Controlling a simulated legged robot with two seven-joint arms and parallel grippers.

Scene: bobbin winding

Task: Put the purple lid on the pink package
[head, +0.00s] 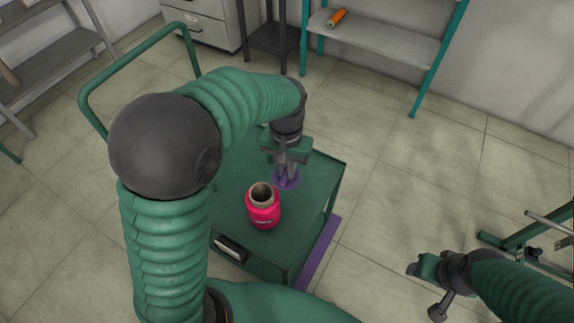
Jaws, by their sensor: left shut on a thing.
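The pink package (263,209) stands upright on the green cart top, with a grey-brown tube end showing in its open top. The purple lid (286,182) is just behind it and a little to the right. My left gripper (287,174) points down and is shut on the purple lid, whose top is partly hidden by the fingers. I cannot tell whether the lid touches the cart top. My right gripper (425,270) is over the floor at the lower right, away from both things; its fingers are too unclear to read.
The green cart (230,200) has a looped handle (135,62) at the back left. A shelf (375,38) with an orange roll (337,18) stands at the back. A green frame (540,235) is at the right edge. Open tiled floor lies right of the cart.

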